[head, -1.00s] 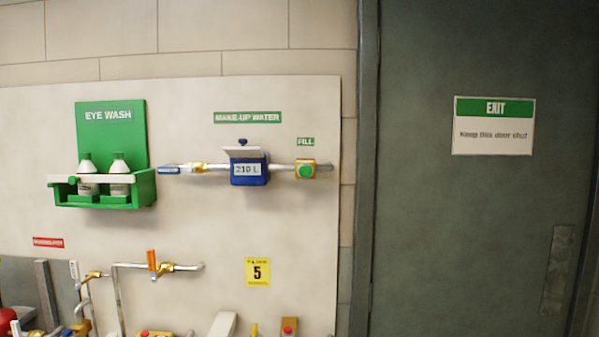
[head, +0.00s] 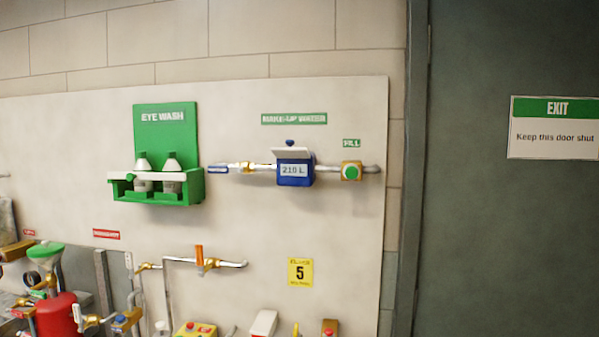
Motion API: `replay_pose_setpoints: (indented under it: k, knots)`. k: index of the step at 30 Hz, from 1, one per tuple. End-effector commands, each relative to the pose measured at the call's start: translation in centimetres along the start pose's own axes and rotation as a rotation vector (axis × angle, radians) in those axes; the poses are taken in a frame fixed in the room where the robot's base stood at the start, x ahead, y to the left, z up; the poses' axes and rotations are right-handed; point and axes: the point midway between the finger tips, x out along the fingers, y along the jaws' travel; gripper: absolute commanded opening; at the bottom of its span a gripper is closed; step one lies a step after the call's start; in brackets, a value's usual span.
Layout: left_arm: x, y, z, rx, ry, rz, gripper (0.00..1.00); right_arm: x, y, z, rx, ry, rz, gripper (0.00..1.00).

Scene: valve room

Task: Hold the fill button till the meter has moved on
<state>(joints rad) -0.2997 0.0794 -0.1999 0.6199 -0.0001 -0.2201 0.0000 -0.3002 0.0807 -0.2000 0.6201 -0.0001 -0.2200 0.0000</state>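The fill button (head: 351,172) is a round green button on a yellow-brown box at the right end of the make-up water pipe. A small green FILL sign (head: 352,143) is above it. The meter (head: 295,170) is a blue box to its left with its white lid raised, and its display reads 210 L. Neither of my grippers is in the head view, and nothing touches the button.
A green eye wash shelf (head: 155,186) with two bottles sticks out left of the meter. Pipes, an orange-handled valve (head: 199,256) and a red vessel (head: 57,318) are lower down. A grey exit door (head: 500,230) stands right.

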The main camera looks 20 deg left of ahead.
Motion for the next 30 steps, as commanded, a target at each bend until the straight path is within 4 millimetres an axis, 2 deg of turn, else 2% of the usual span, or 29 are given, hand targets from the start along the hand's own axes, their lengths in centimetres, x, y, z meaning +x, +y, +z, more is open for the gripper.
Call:
replay_pose_setpoints:
  k: [14,15,19,20,30]
  knots:
    - [0.00,0.00,0.02,0.000,0.000,0.000,0.43,0.00,-0.03,-0.01,0.000,0.000,0.000,0.36]
    - [0.00,0.00,0.02,0.000,0.000,0.000,0.40,0.00,-0.03,-0.02,0.000,0.000,0.000,0.36]
    - [0.00,-0.01,0.02,0.000,0.000,0.000,0.04,0.00,-0.05,-0.02,0.000,0.000,-0.001,0.36]
    - [0.00,0.00,0.02,0.000,0.000,0.000,0.00,0.00,-0.06,-0.03,0.001,0.000,-0.001,0.36]
    - [0.00,-0.01,0.02,0.000,0.000,0.000,0.00,0.00,-0.09,-0.04,0.001,0.000,-0.001,0.36]
